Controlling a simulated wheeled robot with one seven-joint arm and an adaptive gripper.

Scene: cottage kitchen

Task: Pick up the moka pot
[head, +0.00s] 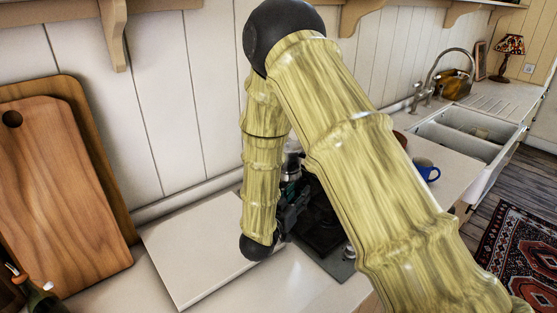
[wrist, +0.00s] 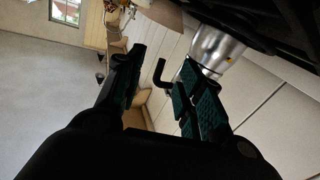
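The moka pot (wrist: 219,48) shows as a silvery metal body at the upper right of the wrist view, partly cut off by dark parts above it. A black bent handle (wrist: 160,74), which looks like the pot's, shows in the gap between my fingertips. My gripper (wrist: 163,60) is open, with its right finger close to the pot body; contact cannot be told. In the head view, a small silver part of the pot (head: 292,163) shows between my arm links. My gripper (head: 288,212) is beside it, mostly hidden by my arm.
A dark stovetop (head: 322,232) lies under and behind my arm. A pale board or counter panel (head: 195,250) is left of it. Wooden cutting boards (head: 60,185) lean on the wall. A blue mug (head: 426,169) and a sink (head: 465,135) are to the right.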

